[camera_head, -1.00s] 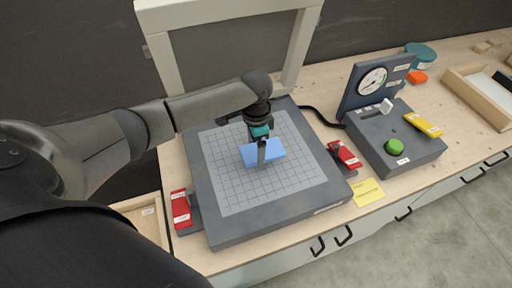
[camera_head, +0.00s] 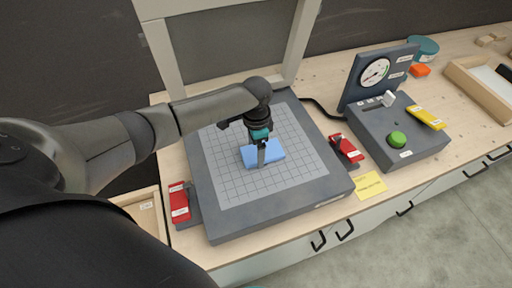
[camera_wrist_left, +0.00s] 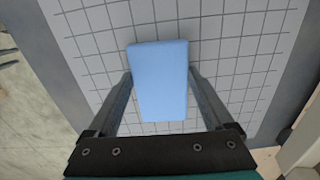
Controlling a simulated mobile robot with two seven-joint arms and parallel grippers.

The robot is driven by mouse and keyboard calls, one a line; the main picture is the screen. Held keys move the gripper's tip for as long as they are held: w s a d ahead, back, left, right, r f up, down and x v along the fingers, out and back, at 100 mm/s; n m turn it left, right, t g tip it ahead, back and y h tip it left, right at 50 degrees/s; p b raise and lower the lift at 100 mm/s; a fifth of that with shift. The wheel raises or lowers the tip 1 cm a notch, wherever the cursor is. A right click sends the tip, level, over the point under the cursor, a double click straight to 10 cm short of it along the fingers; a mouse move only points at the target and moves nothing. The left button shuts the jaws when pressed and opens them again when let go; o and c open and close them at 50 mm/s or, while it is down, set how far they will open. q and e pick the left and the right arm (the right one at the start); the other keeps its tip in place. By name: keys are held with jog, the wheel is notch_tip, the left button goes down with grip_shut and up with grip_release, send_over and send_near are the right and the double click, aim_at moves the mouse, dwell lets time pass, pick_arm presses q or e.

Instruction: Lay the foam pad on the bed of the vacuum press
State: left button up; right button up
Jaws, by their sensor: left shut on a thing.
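The foam pad is a light blue block (camera_head: 275,152) over the middle of the gridded bed (camera_head: 226,185) of the vacuum press. My left gripper (camera_head: 261,160) points down and is shut on the pad. In the left wrist view the pad (camera_wrist_left: 159,75) sits between the two fingers of my left gripper (camera_wrist_left: 160,82), with bed grid all around it. The pad looks flat and low over the bed; I cannot tell whether it touches. My right gripper is not in view.
The press frame (camera_head: 152,50) stands raised behind the bed. Red clamps flank it at left (camera_head: 179,202) and right (camera_head: 347,149). A control box (camera_head: 375,140) with gauge (camera_head: 374,72) and green button (camera_head: 397,139) stands right, near a yellow note (camera_head: 369,185).

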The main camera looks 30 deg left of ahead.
pick_arm(q)
jog(key=shift+f, duration=0.15)
jog(key=o, duration=1)
jog(key=shift+o, duration=0.2)
